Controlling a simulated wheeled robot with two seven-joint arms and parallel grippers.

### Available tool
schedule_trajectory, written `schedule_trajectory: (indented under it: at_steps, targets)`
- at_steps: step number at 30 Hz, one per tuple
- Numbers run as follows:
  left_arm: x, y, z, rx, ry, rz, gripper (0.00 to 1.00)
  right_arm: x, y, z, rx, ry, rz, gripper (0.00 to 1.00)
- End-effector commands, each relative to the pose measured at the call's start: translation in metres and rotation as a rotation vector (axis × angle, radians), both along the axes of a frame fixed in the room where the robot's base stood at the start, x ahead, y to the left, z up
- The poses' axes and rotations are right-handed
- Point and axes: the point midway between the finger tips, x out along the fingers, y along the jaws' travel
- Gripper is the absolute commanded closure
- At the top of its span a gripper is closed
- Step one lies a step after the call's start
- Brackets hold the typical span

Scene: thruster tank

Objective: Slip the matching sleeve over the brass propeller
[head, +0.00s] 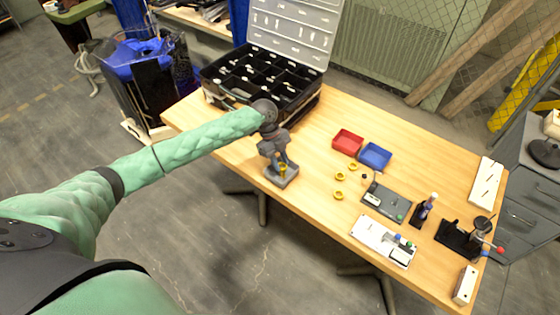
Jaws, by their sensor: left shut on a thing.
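My left gripper (281,166) points down at the left part of the table, over a grey block (289,178). It is shut on a small brass-yellow piece (282,171), mostly hidden by the fingers. I cannot tell whether this piece is a sleeve or the propeller, or whether it touches the block. Three yellow ring-like pieces lie loose on the wood to the right: one at the back (352,166), one in the middle (340,177) and one in front (338,195). Their sizes are hard to compare. My right gripper is out of view.
An open black compartment case (262,80) stands behind my gripper on the table (315,150). A red tray (347,142) and a blue tray (374,156) lie to the right. Beyond them are a grey board (386,201), a white device (383,242) and a black stand (456,239).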

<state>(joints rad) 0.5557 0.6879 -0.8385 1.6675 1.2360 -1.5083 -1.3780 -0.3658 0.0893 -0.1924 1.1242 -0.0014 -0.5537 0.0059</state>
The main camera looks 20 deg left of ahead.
Motion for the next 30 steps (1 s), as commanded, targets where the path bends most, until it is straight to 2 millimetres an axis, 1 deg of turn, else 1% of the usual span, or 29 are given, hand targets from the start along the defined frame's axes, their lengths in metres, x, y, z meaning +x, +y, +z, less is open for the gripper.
schedule_trajectory:
  at_steps: [8,24,30]
  targets:
    - [0.0,0.0,-0.001,0.0,0.0,0.0,0.93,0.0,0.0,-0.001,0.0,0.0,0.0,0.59]
    - [0.0,0.0,-0.013,0.0,0.0,0.0,0.93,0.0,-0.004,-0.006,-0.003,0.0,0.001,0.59]
    - [0.0,0.0,-0.014,0.0,0.0,0.0,0.93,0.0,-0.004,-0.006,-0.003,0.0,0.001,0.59]
